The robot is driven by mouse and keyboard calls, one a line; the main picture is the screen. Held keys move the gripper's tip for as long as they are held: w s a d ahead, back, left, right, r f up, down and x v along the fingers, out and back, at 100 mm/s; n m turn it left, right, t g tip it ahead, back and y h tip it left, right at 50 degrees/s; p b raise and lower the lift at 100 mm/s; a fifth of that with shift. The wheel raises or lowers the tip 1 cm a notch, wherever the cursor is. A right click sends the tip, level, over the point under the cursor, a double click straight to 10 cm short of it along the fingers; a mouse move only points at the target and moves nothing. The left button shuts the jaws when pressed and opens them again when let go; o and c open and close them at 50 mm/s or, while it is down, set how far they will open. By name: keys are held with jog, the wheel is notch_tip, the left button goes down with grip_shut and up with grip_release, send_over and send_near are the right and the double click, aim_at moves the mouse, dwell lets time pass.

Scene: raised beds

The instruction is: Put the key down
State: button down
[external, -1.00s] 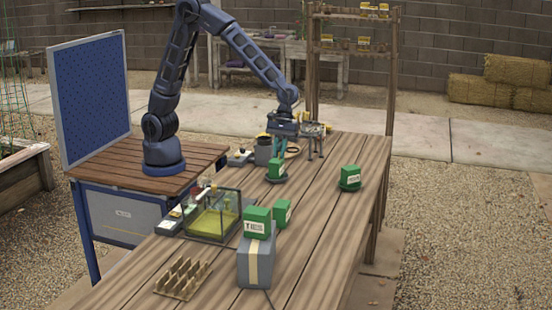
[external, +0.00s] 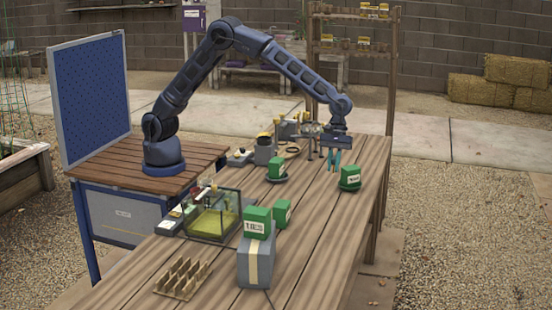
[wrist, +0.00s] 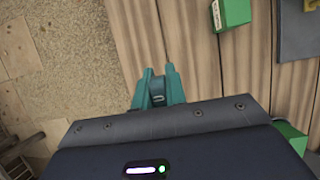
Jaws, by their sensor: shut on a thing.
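My gripper (external: 334,163), with teal fingers, points down at the far part of the wooden table, between two green boxes. In the wrist view its fingers (wrist: 158,84) are close together around a small grey piece, which I take to be the key (wrist: 157,99). Most of the key is hidden by the fingers and the gripper body, and it cannot be made out in the external view. The fingertips are close to the tabletop (external: 318,205); I cannot tell whether the key touches it.
Green boxes stand left (external: 276,168) and right (external: 350,176) of my gripper on dark bases. A glass tank (external: 213,222), a grey box (external: 256,262) and a slotted wooden rack (external: 183,278) stand nearer. The table's edge (wrist: 118,60) is close to the fingers; planks right of them are bare.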

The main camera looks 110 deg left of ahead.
notch_tip(320, 180, down, 18)
jog(key=shift+f, duration=0.1)
dwell(0.5)
jog(key=shift+f, duration=0.1)
jog(key=c, duration=1.4)
grip_release()
jog(key=shift+c, duration=0.2)
